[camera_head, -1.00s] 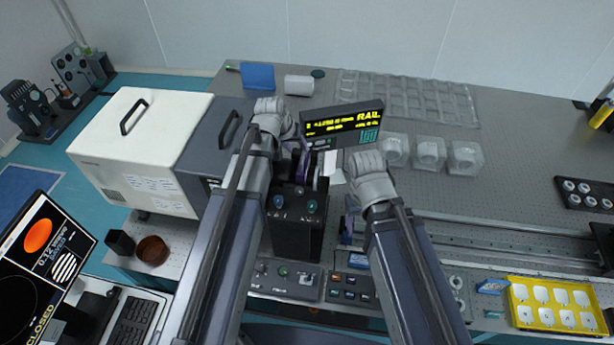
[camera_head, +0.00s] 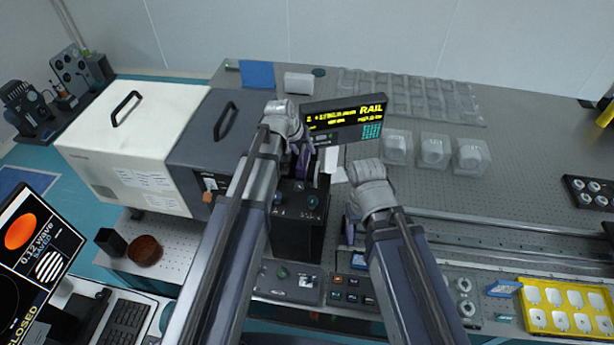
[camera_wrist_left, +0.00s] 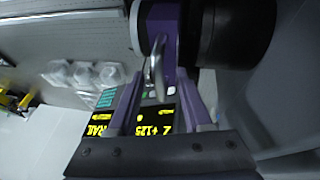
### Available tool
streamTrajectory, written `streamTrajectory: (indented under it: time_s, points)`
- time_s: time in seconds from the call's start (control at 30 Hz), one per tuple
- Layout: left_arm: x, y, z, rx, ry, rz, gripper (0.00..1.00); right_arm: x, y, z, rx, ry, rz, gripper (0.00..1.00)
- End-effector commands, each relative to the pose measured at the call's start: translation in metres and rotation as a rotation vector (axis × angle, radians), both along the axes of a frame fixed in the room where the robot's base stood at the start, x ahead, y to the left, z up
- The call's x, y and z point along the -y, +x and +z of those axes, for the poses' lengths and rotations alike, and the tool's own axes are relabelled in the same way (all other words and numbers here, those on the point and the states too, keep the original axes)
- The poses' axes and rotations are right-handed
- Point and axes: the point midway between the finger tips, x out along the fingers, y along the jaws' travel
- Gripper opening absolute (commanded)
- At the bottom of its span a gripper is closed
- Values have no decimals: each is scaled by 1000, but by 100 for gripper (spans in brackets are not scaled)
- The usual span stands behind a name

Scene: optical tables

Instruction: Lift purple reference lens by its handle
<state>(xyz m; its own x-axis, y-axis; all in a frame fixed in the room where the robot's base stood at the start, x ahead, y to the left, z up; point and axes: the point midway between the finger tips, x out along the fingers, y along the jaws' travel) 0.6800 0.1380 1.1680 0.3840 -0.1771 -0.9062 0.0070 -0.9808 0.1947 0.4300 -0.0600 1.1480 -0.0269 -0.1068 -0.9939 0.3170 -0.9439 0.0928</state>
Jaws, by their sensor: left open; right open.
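My left gripper (camera_head: 304,163) is over the dark box (camera_head: 298,235) with its fingers pointing down. In the left wrist view its two purple-grey fingers (camera_wrist_left: 158,78) stand apart. A purple part (camera_wrist_left: 162,22), apparently the reference lens mount, is just beyond the fingertips. A thin metal loop (camera_wrist_left: 156,66), apparently its handle, shows in the gap between the fingers; contact cannot be told. In the head view the lens is mostly hidden by my left gripper. My right gripper (camera_head: 350,222) is open and empty, right of the box.
A dark cylinder (camera_wrist_left: 236,30) is close beside the purple part. The RAIL display (camera_head: 345,118) stands just behind the box. A control panel (camera_head: 290,281) is in front. Clear cases (camera_head: 433,150) and a yellow tray (camera_head: 562,308) are to the right.

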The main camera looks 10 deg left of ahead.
Motion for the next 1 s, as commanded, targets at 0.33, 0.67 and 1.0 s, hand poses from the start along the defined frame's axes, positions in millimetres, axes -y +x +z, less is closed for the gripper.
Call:
streamTrajectory:
  time_s: [0.33, 0.67, 1.0]
  points:
    - [0, 0, 1, 0, 0, 0, 28, 0, 0, 1, 0, 0, 0, 66]
    - [0, 0, 1, 0, 0, 0, 0, 0, 0, 1, 0, 0, 0, 66]
    - [0, 0, 1, 0, -1, 0, 0, 0, 0, 1, 0, 0, 0, 66]
